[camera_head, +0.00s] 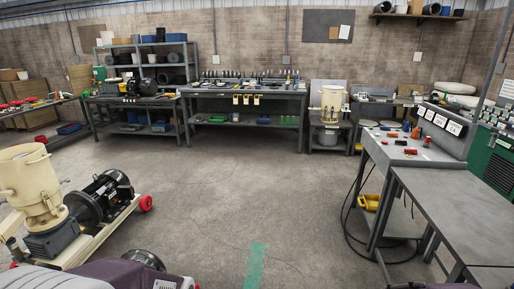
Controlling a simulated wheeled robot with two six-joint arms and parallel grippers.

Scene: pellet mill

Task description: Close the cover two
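A pellet mill with a cream hopper (32,185) stands at the lower left, with a black motor (108,195) beside it on a cream wheeled frame (105,230). A second, smaller cream machine (331,104) stands far off at the back, right of centre. I cannot tell which part is cover two, or whether it is open or shut. Neither gripper can be made out in the head view, and no fingers touch anything in sight.
A grey table (455,205) and a control desk (408,150) with red and orange items stand on the right. A black cable (350,215) loops to the floor beside them. Workbenches (245,90) line the back wall. The middle concrete floor (240,190) is clear, with a green strip (255,265).

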